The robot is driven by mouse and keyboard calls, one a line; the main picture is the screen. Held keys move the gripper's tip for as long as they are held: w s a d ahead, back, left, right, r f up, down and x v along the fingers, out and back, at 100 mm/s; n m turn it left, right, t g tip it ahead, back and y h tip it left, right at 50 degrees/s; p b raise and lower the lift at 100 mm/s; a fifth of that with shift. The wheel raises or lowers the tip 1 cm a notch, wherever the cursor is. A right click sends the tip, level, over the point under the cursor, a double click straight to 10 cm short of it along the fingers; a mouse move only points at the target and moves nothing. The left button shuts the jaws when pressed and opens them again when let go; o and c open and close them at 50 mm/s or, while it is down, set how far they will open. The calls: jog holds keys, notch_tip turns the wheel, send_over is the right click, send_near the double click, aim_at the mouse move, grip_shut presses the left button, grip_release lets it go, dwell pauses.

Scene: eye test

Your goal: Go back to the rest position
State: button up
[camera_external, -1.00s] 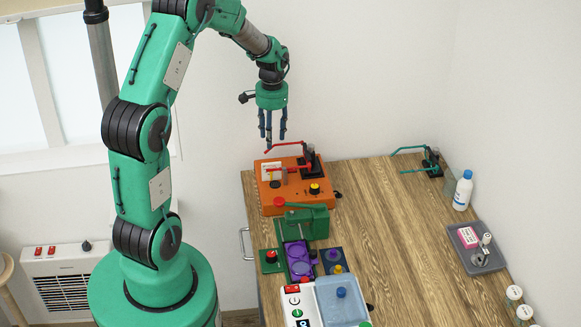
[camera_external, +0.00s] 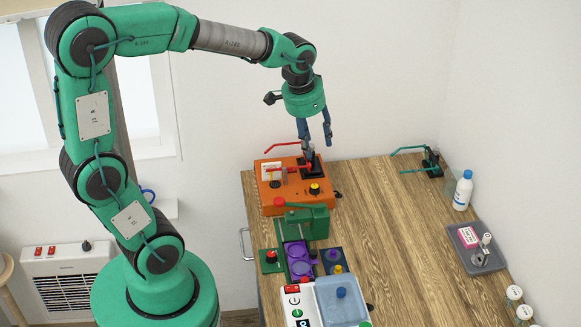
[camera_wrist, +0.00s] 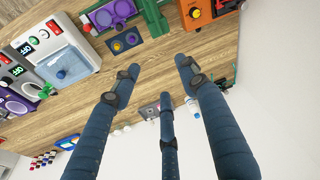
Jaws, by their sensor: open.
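My gripper (camera_external: 316,141) is open and empty in the external view. It hangs fingers down above the orange device (camera_external: 285,189) at the back left of the table. In the wrist view, its blue fingers (camera_wrist: 157,78) are spread apart with nothing between them. My arm is green and stretches from its base at the left over to the table's back end. One fingertip overlaps the orange device's black stand in the external view, so I cannot tell the gap between them there.
The wooden table (camera_external: 385,235) has a clear middle strip. A green press (camera_external: 305,222), a purple plate (camera_external: 299,262) and a white and blue machine (camera_external: 340,302) line its left side. A white bottle (camera_external: 463,190) and grey tray (camera_external: 467,240) stand at the right. A teal lever stand (camera_external: 431,163) is at the back.

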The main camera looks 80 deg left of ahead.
jog(key=s+d+r+m+t+b, duration=0.1)
jog(key=s+d, duration=0.3)
jog(key=d, duration=0.3)
jog(key=s+d+r+m+t+h, duration=0.1)
jog(key=s+d, duration=0.4)
jog(key=d, duration=0.3)
jog(key=s+d+r+m+t+b, duration=0.1)
jog(key=s+d, duration=0.3)
jog(key=d, duration=0.4)
jog(key=shift+s+m+b, duration=0.3)
jog(key=shift+m, duration=0.3)
jog(key=shift+r, duration=0.15)
dwell(1.5)
